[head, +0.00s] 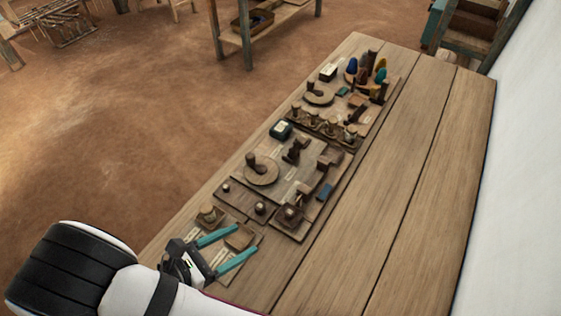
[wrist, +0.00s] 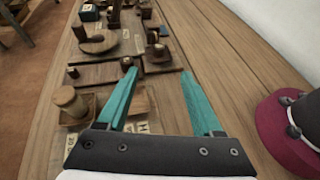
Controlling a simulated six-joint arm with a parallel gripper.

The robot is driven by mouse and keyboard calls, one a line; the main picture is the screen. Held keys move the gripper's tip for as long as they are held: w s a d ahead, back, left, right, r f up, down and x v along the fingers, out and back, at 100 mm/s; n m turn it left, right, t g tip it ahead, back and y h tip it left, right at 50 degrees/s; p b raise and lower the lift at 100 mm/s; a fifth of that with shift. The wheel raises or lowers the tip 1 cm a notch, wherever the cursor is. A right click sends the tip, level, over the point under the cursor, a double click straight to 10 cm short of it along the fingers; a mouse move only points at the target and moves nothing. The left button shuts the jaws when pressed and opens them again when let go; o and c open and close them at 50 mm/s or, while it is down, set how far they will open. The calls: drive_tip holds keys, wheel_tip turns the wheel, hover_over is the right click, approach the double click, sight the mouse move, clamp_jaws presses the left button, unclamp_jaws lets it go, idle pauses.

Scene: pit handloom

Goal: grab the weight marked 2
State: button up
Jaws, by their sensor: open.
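My gripper (head: 246,238) is open, its two teal fingers low over the near end of the bench. In the wrist view the gripper (wrist: 159,72) has only bare bench planks and a board's end between its fingertips. No mark 2 is legible in either view, so I cannot tell which piece is the weight. A dark board (head: 242,199) with small round knobs lies just beyond the fingers; it also shows in the wrist view (wrist: 95,78). A pale wooden cylinder (wrist: 70,101) stands in a shallow tray left of the fingers. A small wooden tray (head: 240,236) is partly hidden by the fingers.
Pale label cards (wrist: 142,127) lie by the trays. Farther along the bench are a round wooden disc (head: 262,173), a dark teal box (head: 281,131) and several colored cones (head: 381,75). The bench's right side (head: 400,200) is clear. A white wall (head: 515,150) stands at right.

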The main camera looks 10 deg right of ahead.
sight(290, 211)
drive_tip(key=x, duration=1.5)
drive_tip(key=shift+w+d, duration=0.15)
drive_tip(key=shift+d, duration=0.1)
clamp_jaws()
